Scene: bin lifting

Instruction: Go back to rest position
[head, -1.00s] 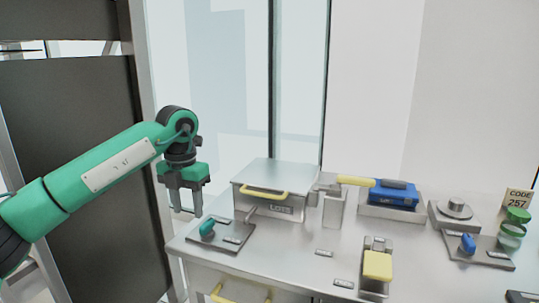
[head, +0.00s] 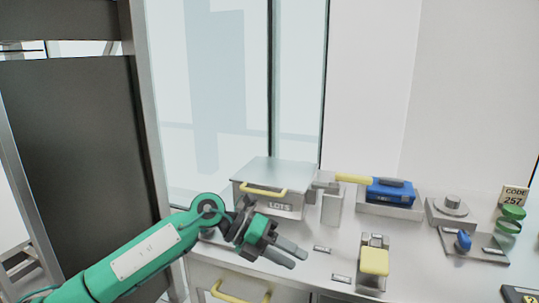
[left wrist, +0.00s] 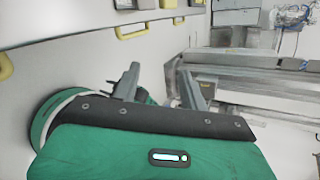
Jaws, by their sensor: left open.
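My left gripper (head: 288,257) is open and empty. In the head view it points to the right and sits in front of the steel box marked LOTS (head: 268,190), over the front part of the table (head: 310,285). My green left arm comes in low from the left and hides the left end of the table. In the left wrist view the two grey fingers (left wrist: 158,85) stand apart with nothing between them. My right gripper is not in view.
A blue device (head: 390,190) with a yellow handle lies in a steel tray. A yellow-padded lever (head: 374,262), a blue-knobbed plate (head: 463,241) and green jars (head: 510,215) stand to the right. A drawer with a yellow handle (head: 232,292) is below. A dark panel (head: 75,170) stands left.

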